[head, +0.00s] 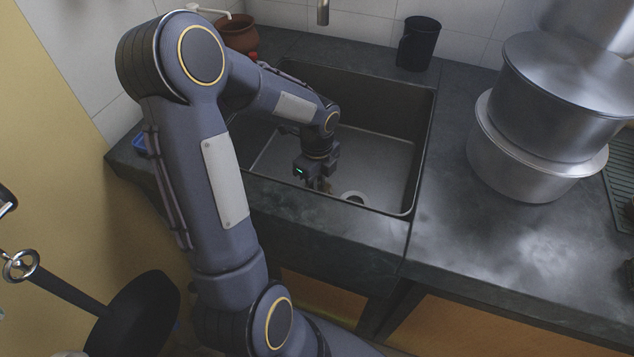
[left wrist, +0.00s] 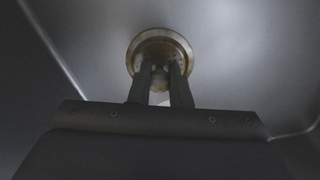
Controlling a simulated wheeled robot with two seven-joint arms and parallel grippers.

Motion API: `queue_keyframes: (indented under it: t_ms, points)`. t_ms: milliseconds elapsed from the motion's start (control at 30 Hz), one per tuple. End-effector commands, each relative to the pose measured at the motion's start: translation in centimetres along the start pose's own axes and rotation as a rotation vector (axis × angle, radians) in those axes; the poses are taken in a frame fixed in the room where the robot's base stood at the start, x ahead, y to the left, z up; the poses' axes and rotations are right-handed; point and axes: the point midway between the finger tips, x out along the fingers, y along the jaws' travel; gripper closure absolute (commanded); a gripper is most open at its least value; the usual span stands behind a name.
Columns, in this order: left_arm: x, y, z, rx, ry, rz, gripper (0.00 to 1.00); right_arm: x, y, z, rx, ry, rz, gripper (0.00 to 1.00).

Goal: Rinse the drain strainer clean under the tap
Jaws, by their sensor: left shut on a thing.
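My left gripper (head: 322,187) reaches down into the sink, its fingers pointing at the sink floor. In the left wrist view its two fingers (left wrist: 160,80) are close together and shut on the drain strainer (left wrist: 161,40), a round metal piece with a pale rim and a brownish, stained inside. In the head view only a small brownish bit shows at the fingertips. The drain hole (head: 354,197), with a pale ring, lies just right of the gripper. The tap's spout end (head: 322,12) hangs at the top of the view. My right gripper is not in view.
The dark sink (head: 410,165) has raised walls around the gripper. Large steel pots (head: 535,165) stand stacked on the right counter. A black cup (head: 418,43) stands behind the sink, and a brown clay pot (head: 238,34) behind left. The counter right of the sink is partly clear.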

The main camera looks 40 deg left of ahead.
Motion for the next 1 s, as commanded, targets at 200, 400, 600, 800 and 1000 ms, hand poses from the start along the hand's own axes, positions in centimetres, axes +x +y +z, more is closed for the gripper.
queue_keyframes:
  t_ms: [200,400,600,800,1000]
  points:
    - [-4.9,-0.1,0.1,-0.002,-0.002,-0.006,1.0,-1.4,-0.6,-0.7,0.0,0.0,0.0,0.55]
    - [-8.3,-0.1,0.0,0.003,-0.004,-0.005,1.0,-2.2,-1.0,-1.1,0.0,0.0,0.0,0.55]
    - [-12.8,0.6,-0.6,0.097,-0.079,-0.021,1.0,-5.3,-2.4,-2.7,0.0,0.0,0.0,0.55]
    - [-19.5,1.6,-1.8,0.331,-0.244,-0.081,1.0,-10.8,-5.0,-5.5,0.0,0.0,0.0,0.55]
    - [-25.2,2.2,-3.5,0.578,-0.377,-0.16,1.0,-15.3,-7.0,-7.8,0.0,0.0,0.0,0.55]
